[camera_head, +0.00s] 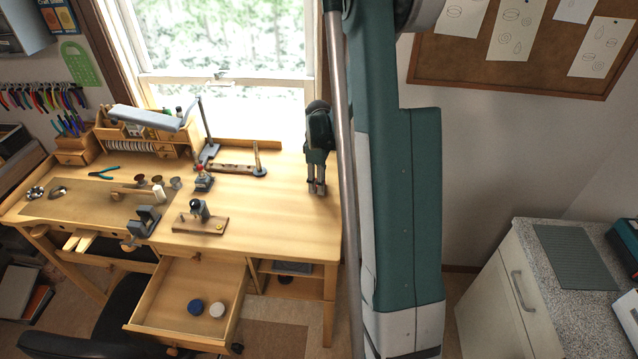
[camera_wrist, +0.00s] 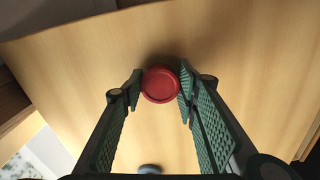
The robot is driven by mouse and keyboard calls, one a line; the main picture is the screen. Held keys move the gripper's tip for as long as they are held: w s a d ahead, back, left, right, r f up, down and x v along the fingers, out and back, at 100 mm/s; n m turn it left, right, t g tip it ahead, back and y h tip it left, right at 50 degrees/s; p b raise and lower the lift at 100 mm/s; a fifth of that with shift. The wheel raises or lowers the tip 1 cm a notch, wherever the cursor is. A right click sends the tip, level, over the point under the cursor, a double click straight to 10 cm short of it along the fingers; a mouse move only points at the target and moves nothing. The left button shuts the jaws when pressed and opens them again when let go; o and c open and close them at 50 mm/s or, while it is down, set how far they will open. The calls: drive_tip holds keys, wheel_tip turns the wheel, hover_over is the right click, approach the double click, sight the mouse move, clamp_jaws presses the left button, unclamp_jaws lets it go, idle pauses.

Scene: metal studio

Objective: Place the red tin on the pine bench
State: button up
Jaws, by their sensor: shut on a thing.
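The red tin (camera_wrist: 160,86) is round and sits between the two finger pads of my gripper (camera_wrist: 160,90) in the wrist view. My gripper is shut on it. The wooden top of the pine bench (camera_wrist: 60,75) fills the view behind the tin, with a dark shadow beside it. In the head view my gripper (camera_head: 317,188) points down over the right part of the pine bench (camera_head: 290,225). The tin cannot be made out there. I cannot tell whether the tin touches the bench top.
Tools on stands (camera_head: 200,222) and a clamp (camera_head: 143,222) occupy the bench's middle. An open drawer (camera_head: 165,322) below holds a blue tin (camera_head: 195,307) and a white tin (camera_head: 217,309). The bench's right front is clear. A speckled counter (camera_head: 545,290) stands at the right.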

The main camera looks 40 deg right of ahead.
drive_tip(key=shift+f, duration=0.15)
drive_tip(key=o, duration=0.9)
drive_tip(key=shift+r, duration=0.25)
drive_tip(key=shift+r, duration=5.95)
